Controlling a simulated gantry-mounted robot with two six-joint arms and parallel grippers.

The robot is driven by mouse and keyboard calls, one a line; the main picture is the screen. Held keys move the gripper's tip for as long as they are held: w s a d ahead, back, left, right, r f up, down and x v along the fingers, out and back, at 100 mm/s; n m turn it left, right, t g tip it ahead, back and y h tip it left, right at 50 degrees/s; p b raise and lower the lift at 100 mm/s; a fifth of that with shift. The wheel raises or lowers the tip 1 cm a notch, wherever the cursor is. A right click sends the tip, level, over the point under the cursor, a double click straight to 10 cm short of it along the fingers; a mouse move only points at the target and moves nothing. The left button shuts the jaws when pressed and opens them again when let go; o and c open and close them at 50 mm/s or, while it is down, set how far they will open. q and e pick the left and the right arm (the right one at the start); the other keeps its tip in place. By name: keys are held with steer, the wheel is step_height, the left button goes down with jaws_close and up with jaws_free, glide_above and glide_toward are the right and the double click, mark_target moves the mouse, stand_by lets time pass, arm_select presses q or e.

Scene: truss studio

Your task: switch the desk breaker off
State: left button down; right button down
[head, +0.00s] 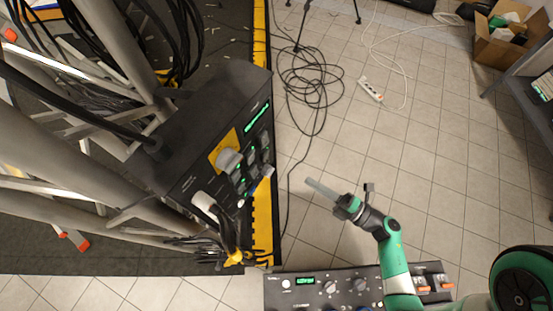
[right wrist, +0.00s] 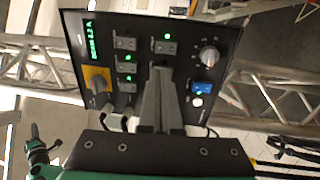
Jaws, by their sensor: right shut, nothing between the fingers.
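A black power box (head: 205,130) stands by the truss at the left of the head view. Its panel (right wrist: 142,35) fills the upper middle of the right wrist view. It carries several small grey switches (right wrist: 125,67) with green lights, a grey rotary knob on a yellow plate (right wrist: 97,79), and a dial (right wrist: 209,55). Labels are too small to read, so I cannot tell which switch is the desk breaker. My right gripper (head: 313,184) is shut and empty, right of the box and apart from it. Its fingers (right wrist: 160,75) hide part of the panel. I cannot clearly make out my left gripper.
A black console (head: 345,287) with a display and knobs lies at the bottom of the head view, below my right arm. Truss tubes and cables crowd the left. A coiled cable (head: 309,84), a power strip (head: 371,89) and a cardboard box (head: 497,48) are on the tiles.

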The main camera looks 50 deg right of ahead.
mark_target(267, 155)
steer(key=w, duration=0.4)
steer(key=w+a+r, duration=0.1)
steer(key=w, duration=0.3)
steer(key=w+a, duration=0.1)
steer(key=w, duration=0.3)
steer(key=shift+w+r, duration=0.15)
steer(key=shift+r, duration=0.1)
arm_select(q)
steer(key=shift+r, duration=0.2)
